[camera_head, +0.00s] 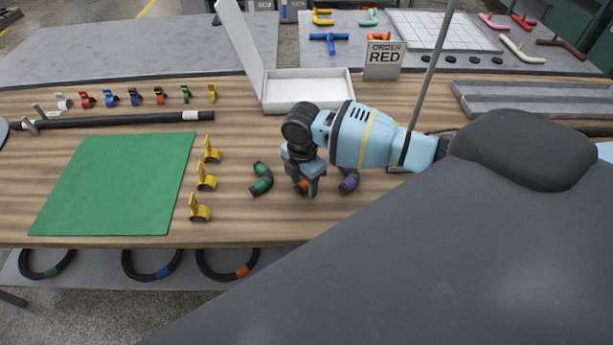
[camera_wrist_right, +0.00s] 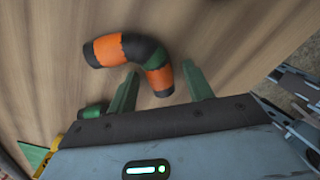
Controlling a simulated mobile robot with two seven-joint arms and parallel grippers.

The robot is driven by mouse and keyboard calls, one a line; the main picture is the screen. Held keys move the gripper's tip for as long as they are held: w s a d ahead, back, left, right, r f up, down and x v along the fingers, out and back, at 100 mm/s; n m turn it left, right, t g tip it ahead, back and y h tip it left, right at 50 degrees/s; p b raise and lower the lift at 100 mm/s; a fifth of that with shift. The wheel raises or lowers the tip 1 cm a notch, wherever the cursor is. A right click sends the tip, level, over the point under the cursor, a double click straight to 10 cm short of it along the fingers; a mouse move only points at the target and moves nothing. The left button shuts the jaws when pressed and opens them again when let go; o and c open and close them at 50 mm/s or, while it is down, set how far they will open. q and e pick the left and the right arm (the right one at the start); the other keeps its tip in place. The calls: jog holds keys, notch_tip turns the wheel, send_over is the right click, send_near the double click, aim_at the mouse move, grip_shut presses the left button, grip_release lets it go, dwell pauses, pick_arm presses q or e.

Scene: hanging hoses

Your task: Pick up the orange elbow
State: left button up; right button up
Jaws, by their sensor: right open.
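The orange elbow is a short bent black hose piece with orange bands. In the head view the orange elbow (camera_head: 302,187) is mostly hidden under my right gripper (camera_head: 309,188). In the right wrist view the orange elbow (camera_wrist_right: 133,53) lies on the wooden table. My right gripper (camera_wrist_right: 160,90) is open, with one green finger on each side of the elbow's lower orange end. I cannot tell whether the fingers touch it. My left gripper is not in view.
A green-banded elbow (camera_head: 261,178) lies just left and a purple-banded elbow (camera_head: 349,180) just right of my gripper. Yellow clips (camera_head: 206,178) stand farther left, beside a green mat (camera_head: 115,185). A white open box (camera_head: 305,105) stands behind, next to the ORDER RED sign (camera_head: 383,60).

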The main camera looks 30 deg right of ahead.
aim_at(304, 182)
jog(key=shift+c, duration=0.4)
jog(key=c, duration=1)
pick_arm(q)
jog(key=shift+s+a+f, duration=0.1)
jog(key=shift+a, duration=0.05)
pick_arm(e)
jog(key=shift+r, duration=0.2)
